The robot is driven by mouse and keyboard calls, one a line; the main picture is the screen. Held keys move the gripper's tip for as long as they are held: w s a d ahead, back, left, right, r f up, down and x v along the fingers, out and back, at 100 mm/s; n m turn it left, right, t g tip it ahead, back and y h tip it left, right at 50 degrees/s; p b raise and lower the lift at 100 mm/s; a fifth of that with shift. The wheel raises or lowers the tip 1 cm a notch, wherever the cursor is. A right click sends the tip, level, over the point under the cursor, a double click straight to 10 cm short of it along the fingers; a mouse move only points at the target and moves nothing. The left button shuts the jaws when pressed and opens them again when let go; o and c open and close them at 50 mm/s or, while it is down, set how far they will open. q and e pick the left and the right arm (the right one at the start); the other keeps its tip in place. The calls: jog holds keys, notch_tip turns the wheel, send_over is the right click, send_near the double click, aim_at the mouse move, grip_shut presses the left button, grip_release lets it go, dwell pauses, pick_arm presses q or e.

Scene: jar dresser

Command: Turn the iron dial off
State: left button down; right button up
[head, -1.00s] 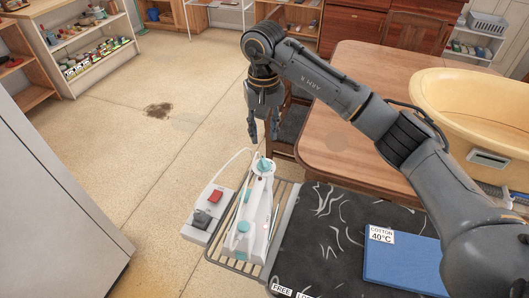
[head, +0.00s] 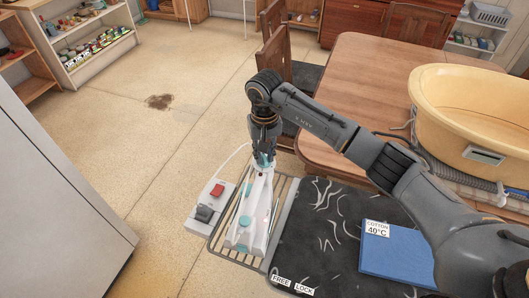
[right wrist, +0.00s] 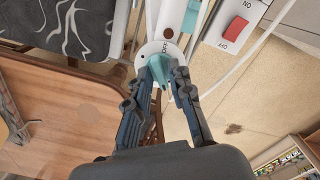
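The white iron (head: 250,222) with teal parts lies on the wire rack (head: 232,258) at the end of the ironing board. Its teal dial (right wrist: 160,72) sits on a round white end in the right wrist view, with small lettering beside it that I cannot read fully. My right gripper (head: 264,160) is over this end of the iron. In the right wrist view its fingers (right wrist: 164,72) stand apart on either side of the dial. The left finger looks very close to the dial; I cannot tell whether it touches. My left gripper is not in view.
A switch box with a red switch (head: 217,190), marked ON and OFF in the right wrist view, stands left of the iron, with a white cord near it. The black patterned board (head: 320,240) holds a blue cloth (head: 395,253). A wooden table (head: 350,80) carries a yellow tub (head: 475,100).

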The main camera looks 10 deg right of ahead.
grip_shut()
